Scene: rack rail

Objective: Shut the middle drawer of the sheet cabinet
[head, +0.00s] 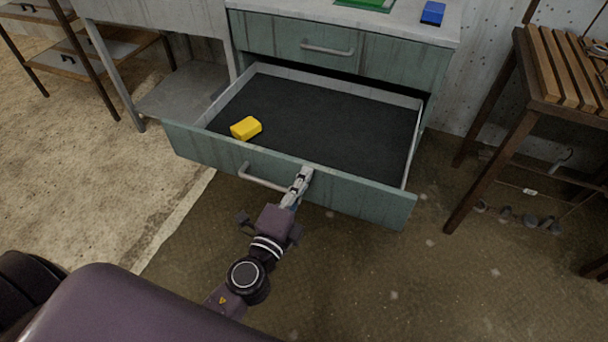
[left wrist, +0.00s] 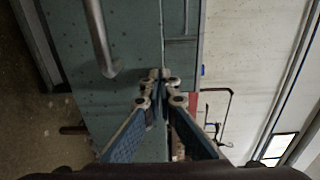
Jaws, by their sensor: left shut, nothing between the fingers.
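The middle drawer (head: 360,198) of the sheet cabinet (head: 395,68) is pulled well out, and its dark inside shows. Its green front has a grey bar handle (head: 262,181), which also shows in the left wrist view (left wrist: 97,38). My left gripper (head: 304,174) is shut and empty. Its tips are at the drawer front's upper part, just right of the handle; I cannot tell whether they touch it. In the left wrist view the closed fingers (left wrist: 160,75) point at the green front. My right gripper is not in view.
A yellow block (head: 245,128) lies in the open drawer. The drawer above (head: 290,42) is shut. A blue block (head: 432,13) and a green item (head: 366,4) are on the cabinet top. A wooden-slatted table (head: 520,105) stands at the right. The floor before the drawer is clear.

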